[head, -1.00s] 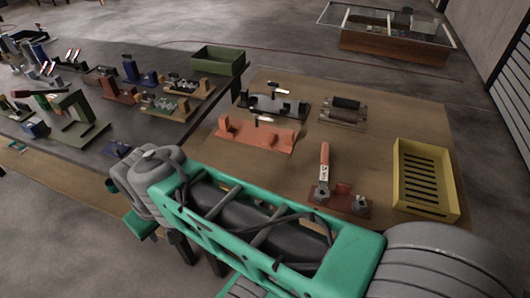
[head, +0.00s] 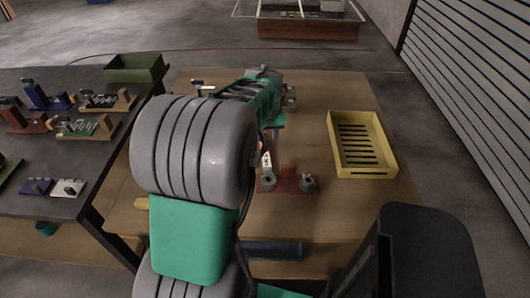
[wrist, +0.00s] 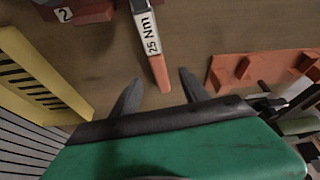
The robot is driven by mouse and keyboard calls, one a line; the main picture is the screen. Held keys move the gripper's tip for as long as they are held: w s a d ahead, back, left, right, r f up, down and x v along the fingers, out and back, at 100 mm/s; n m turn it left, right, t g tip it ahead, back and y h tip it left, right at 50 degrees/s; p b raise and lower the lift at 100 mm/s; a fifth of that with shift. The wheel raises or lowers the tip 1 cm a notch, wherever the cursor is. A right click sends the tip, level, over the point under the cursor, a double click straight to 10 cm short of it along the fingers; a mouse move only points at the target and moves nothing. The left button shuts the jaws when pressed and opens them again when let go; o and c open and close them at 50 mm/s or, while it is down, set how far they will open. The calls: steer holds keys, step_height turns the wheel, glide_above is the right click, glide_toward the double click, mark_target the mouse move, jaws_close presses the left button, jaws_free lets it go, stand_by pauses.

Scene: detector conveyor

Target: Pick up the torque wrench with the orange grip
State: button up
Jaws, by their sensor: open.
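The torque wrench (wrist: 150,38) shows in the wrist view with a white "25 Nm" label and an orange grip whose end points toward my gripper (wrist: 160,91). My gripper is open, one finger on either side of the line of the grip; the grip end lies just ahead of or between the fingertips, and nothing is held. In the head view the lower part of the wrench (head: 266,162) shows at a red stand (head: 289,178); my arm hides most of the grip and the gripper.
A yellow slotted tray (head: 361,145) stands right of the wrench on the brown table (head: 300,220). In the wrist view an orange fixture (wrist: 262,66) lies to the right and the yellow tray (wrist: 38,80) to the left. A dark table (head: 75,150) with several fixtures is at left.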

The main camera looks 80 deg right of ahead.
mark_target(265, 146)
steer(key=x, duration=0.8)
steer(key=shift+s+a+p, duration=0.15)
steer(key=shift+s+p, duration=0.2)
steer(key=shift+p, duration=0.05)
jaws_close()
steer(key=shift+r, duration=0.1)
stand_by(0.7)
